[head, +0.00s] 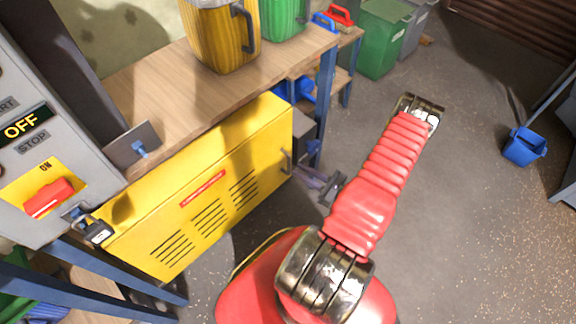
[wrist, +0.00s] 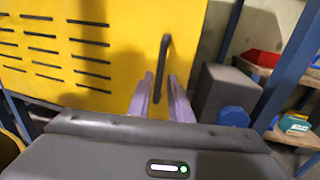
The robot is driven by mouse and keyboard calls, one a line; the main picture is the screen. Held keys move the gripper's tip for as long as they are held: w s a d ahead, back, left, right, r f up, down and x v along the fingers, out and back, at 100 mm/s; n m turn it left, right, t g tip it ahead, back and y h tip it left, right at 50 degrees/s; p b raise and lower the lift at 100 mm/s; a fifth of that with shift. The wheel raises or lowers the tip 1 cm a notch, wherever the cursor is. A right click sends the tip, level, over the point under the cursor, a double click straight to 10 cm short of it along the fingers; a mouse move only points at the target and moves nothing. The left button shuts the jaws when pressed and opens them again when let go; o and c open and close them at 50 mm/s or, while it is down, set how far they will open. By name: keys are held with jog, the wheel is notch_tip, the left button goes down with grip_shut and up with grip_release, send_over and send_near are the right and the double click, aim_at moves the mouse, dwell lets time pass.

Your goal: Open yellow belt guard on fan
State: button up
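The yellow belt guard (head: 215,190) is a slotted box panel under the wooden bench and looks closed. It fills the left of the wrist view (wrist: 75,50). Its dark upright handle (head: 286,162) is near the right edge. My gripper (head: 318,183) is just right of the handle in the head view, partly hidden by my red arm. In the wrist view, the two pale fingers (wrist: 160,80) are apart, with the handle (wrist: 165,60) showing between and beyond them. I cannot tell whether they touch it. The fan itself is not clearly visible.
A grey control box (head: 30,130) with an OFF display, a red switch (head: 48,198) and a padlock (head: 97,232) stands at left. The bench (head: 150,90) carries yellow and green containers. A blue post (wrist: 290,65) stands right of the guard.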

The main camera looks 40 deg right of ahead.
aim_at(289, 165)
jog(key=shift+x, duration=3.05)
jog(key=shift+c, duration=0.4)
grip_shut()
